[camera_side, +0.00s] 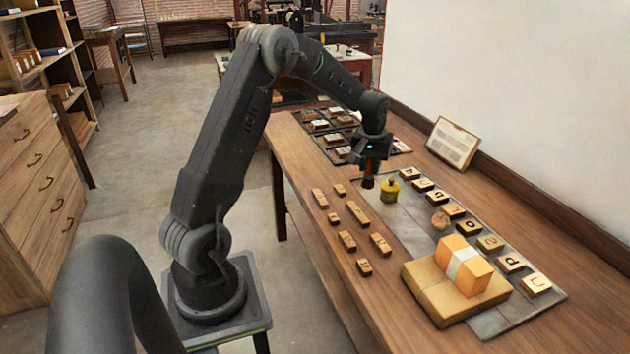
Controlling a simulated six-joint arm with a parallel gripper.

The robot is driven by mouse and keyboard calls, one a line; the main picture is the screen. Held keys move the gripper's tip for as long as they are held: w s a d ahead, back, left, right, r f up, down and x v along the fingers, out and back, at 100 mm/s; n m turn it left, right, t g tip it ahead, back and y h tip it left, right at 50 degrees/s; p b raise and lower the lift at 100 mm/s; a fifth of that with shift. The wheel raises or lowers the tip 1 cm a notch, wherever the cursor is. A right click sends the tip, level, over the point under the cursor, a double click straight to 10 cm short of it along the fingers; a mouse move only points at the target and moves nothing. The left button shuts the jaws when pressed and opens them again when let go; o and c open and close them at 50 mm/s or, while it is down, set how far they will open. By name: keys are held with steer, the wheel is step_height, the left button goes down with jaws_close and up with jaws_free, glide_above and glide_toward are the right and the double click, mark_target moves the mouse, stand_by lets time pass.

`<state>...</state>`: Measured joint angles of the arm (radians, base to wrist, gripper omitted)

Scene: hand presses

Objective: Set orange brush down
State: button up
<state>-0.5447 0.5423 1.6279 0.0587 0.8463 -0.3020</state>
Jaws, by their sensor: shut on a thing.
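My gripper (372,164) hangs over the far part of the workbench and points down. It is shut on the orange brush (369,181); a trace of orange shows between the jaws and a dark brush end sticks out below. The jaws hide most of the handle.
A grey board (405,228) carries a row of letter blocks (488,243) along its right side. Several small wooden blocks (347,240) lie to its left. A wrapped parcel with an orange block (466,268) is at the front. Dark trays (325,128) lie behind; a framed card (453,143) leans at the wall.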

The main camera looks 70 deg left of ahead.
steer(key=s+a+f, duration=0.1)
steer(key=s+a, duration=0.2)
steer(key=a, duration=1)
steer(key=s+a+f, duration=0.2)
steer(key=s+a, duration=0.2)
steer(key=a, duration=0.8)
steer(key=shift+w+a+f, duration=0.1)
steer(key=shift+f, duration=1.85)
steer(key=shift+w+a+f, duration=0.1)
steer(key=shift+f, duration=1.8)
steer(key=shift+f, duration=0.1)
steer(key=o, duration=1)
steer(key=shift+f, duration=0.1)
steer(key=shift+c, duration=0.2)
